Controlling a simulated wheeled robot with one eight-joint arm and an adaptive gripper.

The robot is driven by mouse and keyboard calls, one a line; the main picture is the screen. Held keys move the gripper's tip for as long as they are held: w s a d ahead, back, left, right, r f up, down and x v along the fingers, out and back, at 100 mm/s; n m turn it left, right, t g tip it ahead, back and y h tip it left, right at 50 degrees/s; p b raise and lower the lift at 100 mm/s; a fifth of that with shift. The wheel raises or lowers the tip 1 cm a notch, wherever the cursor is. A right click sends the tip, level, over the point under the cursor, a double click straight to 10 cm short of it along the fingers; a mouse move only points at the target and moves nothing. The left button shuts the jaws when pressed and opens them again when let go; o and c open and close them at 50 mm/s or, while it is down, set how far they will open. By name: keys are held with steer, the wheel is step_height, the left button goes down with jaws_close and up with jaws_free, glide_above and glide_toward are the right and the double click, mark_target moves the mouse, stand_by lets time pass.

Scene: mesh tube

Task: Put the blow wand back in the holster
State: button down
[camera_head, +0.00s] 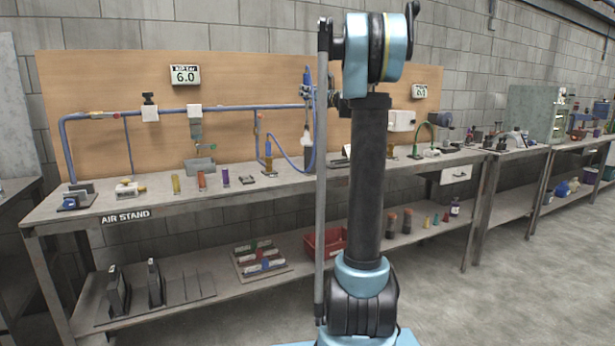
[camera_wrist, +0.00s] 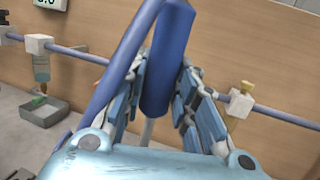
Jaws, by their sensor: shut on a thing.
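My gripper (camera_wrist: 167,80) is shut on a thick blue cylinder, which I take to be the blow wand (camera_wrist: 168,55). It stands nearly upright between the fingers, and a thin pale rod shows below it. A blue hose (camera_wrist: 122,65) runs up along its left side. In the head view, my gripper (camera_head: 306,93) is beside my arm column, in front of the board, with the blue wand (camera_head: 307,76) in it. The hose (camera_head: 285,155) hangs from there in a loop toward the pipe. I cannot pick out the holster with certainty.
The air stand bench (camera_head: 75,212) carries a blue pipe (camera_head: 225,107), a grey drip tray (camera_head: 200,165) and several small coloured cylinders. A red bin (camera_head: 325,243) is on the lower shelf. My column hides part of the bench.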

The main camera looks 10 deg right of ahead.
step_height(320, 180, down, 18)
steer(key=s+d, duration=0.1)
steer(key=shift+s+d, duration=0.15)
steer(key=shift+s, duration=0.05)
stand_by(0.5)
steer(key=c, duration=1.3)
jaws_free()
